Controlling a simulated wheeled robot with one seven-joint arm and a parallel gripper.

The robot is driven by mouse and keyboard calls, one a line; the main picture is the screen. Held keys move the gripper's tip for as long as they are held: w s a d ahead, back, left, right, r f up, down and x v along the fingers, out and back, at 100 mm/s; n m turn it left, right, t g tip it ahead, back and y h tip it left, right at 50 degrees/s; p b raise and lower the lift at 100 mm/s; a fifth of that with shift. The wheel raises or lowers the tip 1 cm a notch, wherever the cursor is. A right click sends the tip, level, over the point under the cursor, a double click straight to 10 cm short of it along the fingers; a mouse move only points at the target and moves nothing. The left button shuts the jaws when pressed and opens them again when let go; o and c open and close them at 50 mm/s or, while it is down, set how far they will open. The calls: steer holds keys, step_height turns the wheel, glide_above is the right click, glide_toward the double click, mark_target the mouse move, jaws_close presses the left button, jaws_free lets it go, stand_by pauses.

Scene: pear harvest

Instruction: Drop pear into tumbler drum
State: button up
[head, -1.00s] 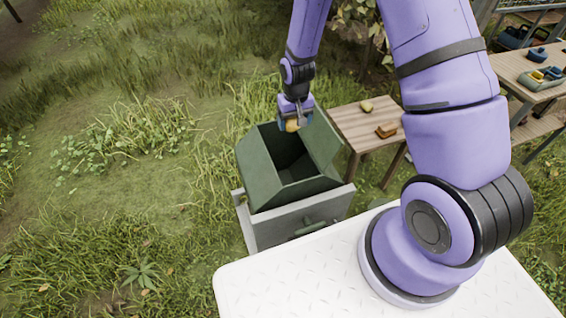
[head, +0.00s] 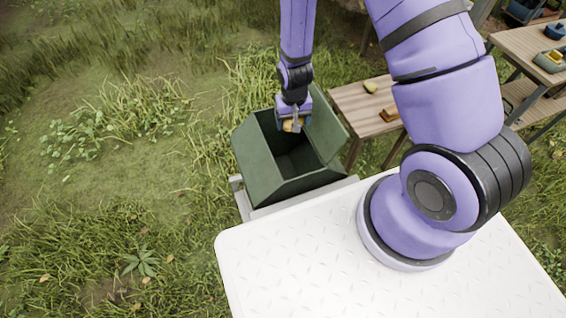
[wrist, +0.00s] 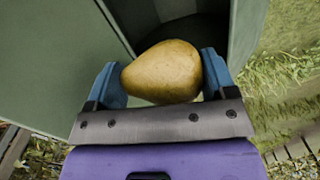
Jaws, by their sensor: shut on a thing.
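My gripper (head: 292,125) is shut on a yellow-brown pear (wrist: 163,72), held between its two blue fingers in the wrist view. The pear also shows in the head view (head: 291,126), partly covered by the gripper. The gripper hangs over the opening of the dark green tumbler drum (head: 258,172), near its far side. The drum's lid stands open on the right, and its inside is dark. In the wrist view, green drum panels (wrist: 45,60) lie around the pear and the dark opening shows behind it.
A small wooden table (head: 358,105) right of the drum carries a green-yellow pear (head: 370,86) and a brown object (head: 390,114). A larger wooden table (head: 520,52) with containers stands at the far right. My white base is close to the drum. Grass lies open to the left.

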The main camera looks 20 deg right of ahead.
steer(key=shift+f, duration=0.4)
steer(key=o, duration=0.9)
steer(key=shift+r, duration=0.1)
step_height(320, 180, up, 11)
steer(key=shift+f, duration=0.2)
steer(key=shift+r, duration=0.1)
